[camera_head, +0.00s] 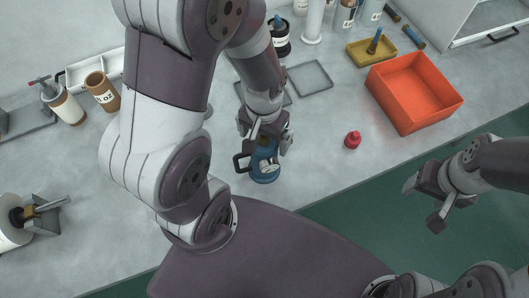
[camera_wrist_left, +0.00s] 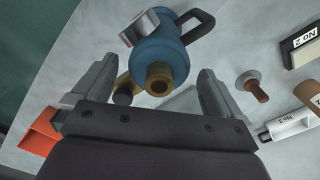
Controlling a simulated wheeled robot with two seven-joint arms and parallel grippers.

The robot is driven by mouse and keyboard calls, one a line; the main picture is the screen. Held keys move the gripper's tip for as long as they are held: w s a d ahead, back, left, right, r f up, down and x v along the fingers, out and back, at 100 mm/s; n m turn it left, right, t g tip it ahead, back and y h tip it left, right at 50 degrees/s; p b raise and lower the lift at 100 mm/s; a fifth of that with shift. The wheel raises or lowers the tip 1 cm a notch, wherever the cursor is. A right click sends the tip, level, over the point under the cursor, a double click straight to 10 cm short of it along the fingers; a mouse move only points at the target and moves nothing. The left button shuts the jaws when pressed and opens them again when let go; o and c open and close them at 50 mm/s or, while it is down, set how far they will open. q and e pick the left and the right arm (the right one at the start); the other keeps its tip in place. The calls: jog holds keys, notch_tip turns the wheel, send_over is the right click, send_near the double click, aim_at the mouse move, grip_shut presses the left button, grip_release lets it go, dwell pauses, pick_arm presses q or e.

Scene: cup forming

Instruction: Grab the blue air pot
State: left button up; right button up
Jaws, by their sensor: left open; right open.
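The blue air pot (camera_head: 265,169) stands on the grey table below my left gripper in the head view. It has a dark handle on its left side and a round gauge on its front. My left gripper (camera_head: 265,136) is open, with its fingers over the top of the pot. In the left wrist view the pot (camera_wrist_left: 158,52) shows beyond and between the open fingers of my left gripper (camera_wrist_left: 158,90), with its brass fitting towards me. I cannot tell whether a finger touches it. My right gripper (camera_head: 428,204) is open and empty at the right, over the green floor.
A red-orange bin (camera_head: 413,92) stands at the right of the table. A small red object (camera_head: 352,140) lies in front of it. A flat grey tray (camera_head: 310,77) lies behind the pot. Brown containers (camera_head: 103,92) stand at the left.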

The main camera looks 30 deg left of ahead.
pick_arm(q)
jog(key=shift+s+d+f, duration=0.1)
jog(key=shift+s+f, duration=0.05)
jog(key=shift+f, duration=0.05)
jog(key=shift+s+r, duration=0.1)
jog(key=shift+s, duration=0.15)
jog(key=shift+c, duration=0.3)
jog(key=shift+w, duration=0.2)
grip_shut()
